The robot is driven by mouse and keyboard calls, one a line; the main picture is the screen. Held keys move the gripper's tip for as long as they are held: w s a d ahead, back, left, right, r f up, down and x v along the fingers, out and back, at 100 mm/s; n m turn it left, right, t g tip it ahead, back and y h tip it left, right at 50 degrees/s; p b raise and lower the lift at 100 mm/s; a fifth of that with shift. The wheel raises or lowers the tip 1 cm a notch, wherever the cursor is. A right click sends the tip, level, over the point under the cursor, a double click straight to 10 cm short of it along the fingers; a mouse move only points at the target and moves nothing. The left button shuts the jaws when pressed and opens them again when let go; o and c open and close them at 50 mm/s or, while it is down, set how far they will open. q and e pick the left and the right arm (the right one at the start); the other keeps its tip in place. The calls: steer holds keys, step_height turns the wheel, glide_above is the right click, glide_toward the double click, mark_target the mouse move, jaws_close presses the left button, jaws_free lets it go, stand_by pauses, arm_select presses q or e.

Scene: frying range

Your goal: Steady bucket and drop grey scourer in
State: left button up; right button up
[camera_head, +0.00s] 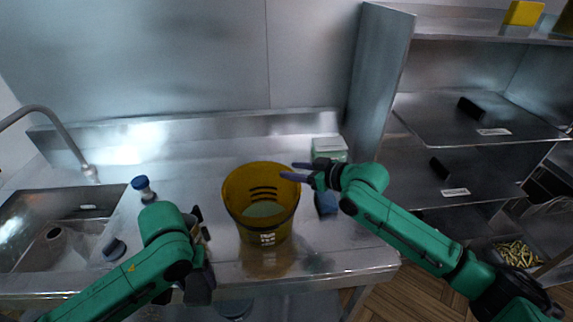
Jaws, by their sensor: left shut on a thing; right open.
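The yellow bucket (234,207) stands upright on the steel counter, with dark marks inside and something pale at its bottom. My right gripper (291,172) is open at the bucket's right back rim, its fingers pointing left over the opening. I cannot tell whether they touch the rim. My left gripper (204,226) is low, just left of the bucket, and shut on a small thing. That thing is mostly hidden by the gripper, so I cannot tell whether it is the grey scourer. A dark grey lump (115,250) lies on the counter by the sink.
A sink (52,233) with a tap (62,133) is at the left. A blue-capped bottle (143,186) stands beside it. A pale green box (330,149) and a blue block (326,203) are right of the bucket. Steel shelves (460,112) stand further right.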

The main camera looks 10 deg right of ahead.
mark_target(283, 169)
steer(key=x, duration=0.4)
steer(key=shift+r, duration=0.1)
steer(key=shift+s, duration=0.1)
steer(key=shift+c, duration=0.3)
jaws_close()
stand_by(0.9)
